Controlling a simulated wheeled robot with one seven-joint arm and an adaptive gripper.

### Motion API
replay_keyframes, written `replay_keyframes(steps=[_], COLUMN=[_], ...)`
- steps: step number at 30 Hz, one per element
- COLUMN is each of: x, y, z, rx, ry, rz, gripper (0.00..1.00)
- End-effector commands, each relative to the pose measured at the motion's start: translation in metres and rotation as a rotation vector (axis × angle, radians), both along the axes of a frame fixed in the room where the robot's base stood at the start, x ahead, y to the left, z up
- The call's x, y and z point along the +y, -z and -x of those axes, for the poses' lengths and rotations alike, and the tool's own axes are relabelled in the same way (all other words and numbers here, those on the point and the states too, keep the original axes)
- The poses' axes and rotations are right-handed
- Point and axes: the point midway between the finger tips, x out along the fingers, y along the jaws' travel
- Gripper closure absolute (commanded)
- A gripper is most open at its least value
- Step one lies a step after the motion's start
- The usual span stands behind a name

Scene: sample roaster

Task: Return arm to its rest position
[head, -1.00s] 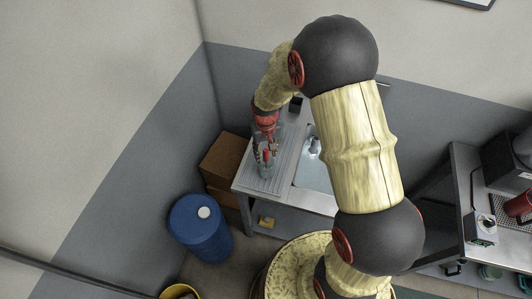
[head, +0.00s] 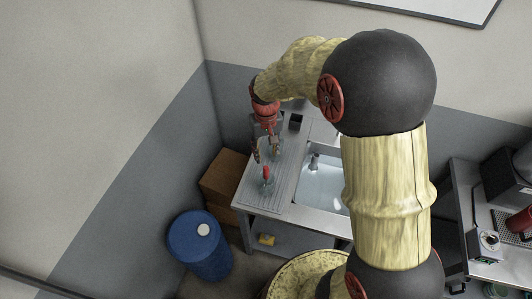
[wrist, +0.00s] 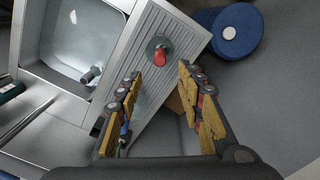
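My gripper (head: 266,151) hangs above the ribbed drainboard of the sink table, fingers pointing down. In the wrist view my gripper (wrist: 161,74) has its two fingers well apart, with nothing between them. A small red object (head: 267,171) stands on the drainboard just below and apart from the fingertips. In the wrist view the red object (wrist: 160,54) sits in or on a round, clear, dark-looking piece; I cannot tell exactly what it is. My arm arches up and over from the right.
The sink basin (head: 322,184) lies right of the drainboard (head: 259,197). Cardboard boxes (head: 226,174) and a blue barrel (head: 199,247) stand to the left, near the walls. A counter with machines and a red item (head: 521,219) is at the far right.

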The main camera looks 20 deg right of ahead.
Motion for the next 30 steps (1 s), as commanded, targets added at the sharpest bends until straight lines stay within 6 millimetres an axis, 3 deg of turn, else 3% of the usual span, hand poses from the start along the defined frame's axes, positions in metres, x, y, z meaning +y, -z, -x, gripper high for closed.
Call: replay_keyframes(steps=[16,20,30], x=[0.0,0.0,0.0], y=[0.003,0.007,-0.04], z=[0.007,0.037,0.118], rx=[0.018,0.065,-0.042], ry=[-0.007,-0.014,-0.028], rz=[-0.001,-0.001,-0.001], gripper=[0.63,0.63,0.63])
